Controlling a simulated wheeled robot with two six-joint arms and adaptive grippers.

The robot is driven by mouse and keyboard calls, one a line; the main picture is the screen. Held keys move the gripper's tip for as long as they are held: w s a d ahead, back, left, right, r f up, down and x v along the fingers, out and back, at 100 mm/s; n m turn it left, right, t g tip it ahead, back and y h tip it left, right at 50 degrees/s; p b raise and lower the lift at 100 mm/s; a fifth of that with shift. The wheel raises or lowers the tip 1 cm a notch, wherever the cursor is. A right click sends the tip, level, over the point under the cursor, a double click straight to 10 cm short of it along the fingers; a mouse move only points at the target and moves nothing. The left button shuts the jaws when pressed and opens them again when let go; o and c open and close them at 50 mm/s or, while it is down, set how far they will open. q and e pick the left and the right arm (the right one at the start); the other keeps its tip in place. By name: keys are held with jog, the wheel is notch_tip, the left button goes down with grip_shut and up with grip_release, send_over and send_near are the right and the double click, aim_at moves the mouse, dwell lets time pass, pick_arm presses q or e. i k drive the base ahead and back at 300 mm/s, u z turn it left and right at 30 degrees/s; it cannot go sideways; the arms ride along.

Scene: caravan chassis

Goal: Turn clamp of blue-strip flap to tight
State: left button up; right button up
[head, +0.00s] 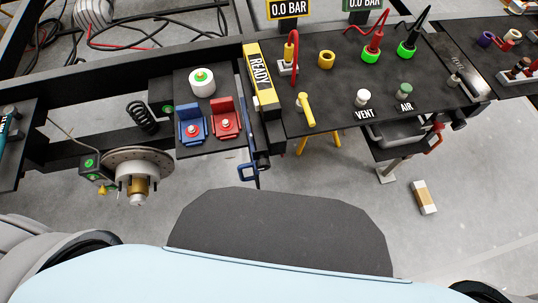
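I cannot clearly identify a flap with a blue strip or its clamp. A blue L-shaped bracket (190,128) with a red round knob stands on a black plate left of centre. A red bracket (225,119) of the same shape stands just right of it. Whether any of these belongs to the flap, I cannot tell. Neither of my grippers shows in the head view.
A black panel carries a yellow lever (306,108), VENT knob (363,97) and AIR knob (404,90). A brake disc with hub (138,168) and a coil spring (143,117) are at left. A small block (424,197) lies on the open grey floor at right.

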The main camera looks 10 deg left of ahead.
aim_at(263, 164)
jog(key=z, duration=1.25)
jog(key=k, duration=0.45)
jog(key=u, duration=1.4)
